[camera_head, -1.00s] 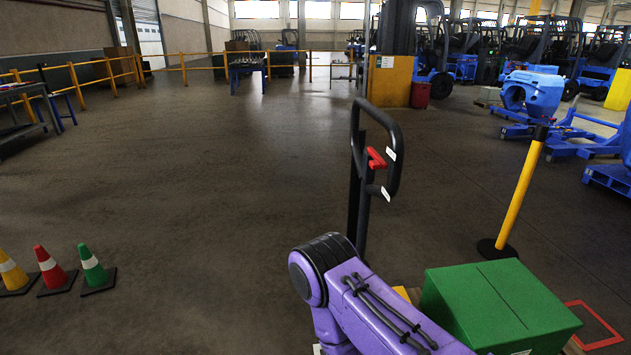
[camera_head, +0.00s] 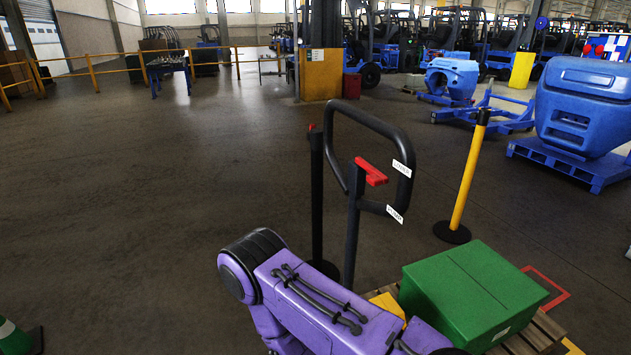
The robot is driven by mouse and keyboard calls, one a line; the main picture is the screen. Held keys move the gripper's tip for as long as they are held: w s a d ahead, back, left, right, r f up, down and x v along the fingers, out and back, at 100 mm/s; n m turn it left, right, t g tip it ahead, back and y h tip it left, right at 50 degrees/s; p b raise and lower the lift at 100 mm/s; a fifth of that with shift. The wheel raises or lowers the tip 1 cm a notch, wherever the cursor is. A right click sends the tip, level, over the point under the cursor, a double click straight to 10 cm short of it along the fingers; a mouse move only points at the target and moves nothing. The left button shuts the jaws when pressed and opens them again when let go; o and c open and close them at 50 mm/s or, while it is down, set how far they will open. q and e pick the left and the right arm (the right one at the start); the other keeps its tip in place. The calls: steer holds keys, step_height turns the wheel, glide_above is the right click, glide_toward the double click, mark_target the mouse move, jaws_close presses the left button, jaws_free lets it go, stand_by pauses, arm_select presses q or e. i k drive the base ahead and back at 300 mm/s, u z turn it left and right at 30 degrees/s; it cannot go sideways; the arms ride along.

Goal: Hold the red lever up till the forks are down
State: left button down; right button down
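The red lever (camera_head: 371,171) sits at the top of the black handle post, inside the black loop handle (camera_head: 351,108) of a pallet truck. The loop carries white labels; one appears to read LOWER. Nothing touches the lever or the loop. The forks are hidden under a wooden pallet (camera_head: 536,336) bearing a green box (camera_head: 472,293), so I cannot tell their height. A purple arm link of mine (camera_head: 320,305) crosses the bottom middle, in front of the truck's lower part. Neither of my grippers shows.
A black post (camera_head: 317,200) stands just left of the handle, and a yellow post (camera_head: 470,170) right of it. A red floor outline (camera_head: 548,285) lies beside the pallet. Blue machinery (camera_head: 583,105) stands at the right. The floor to the left is mostly clear.

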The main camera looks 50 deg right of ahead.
mark_target(376, 179)
steer(key=i, duration=2.05)
steer(key=z, duration=3)
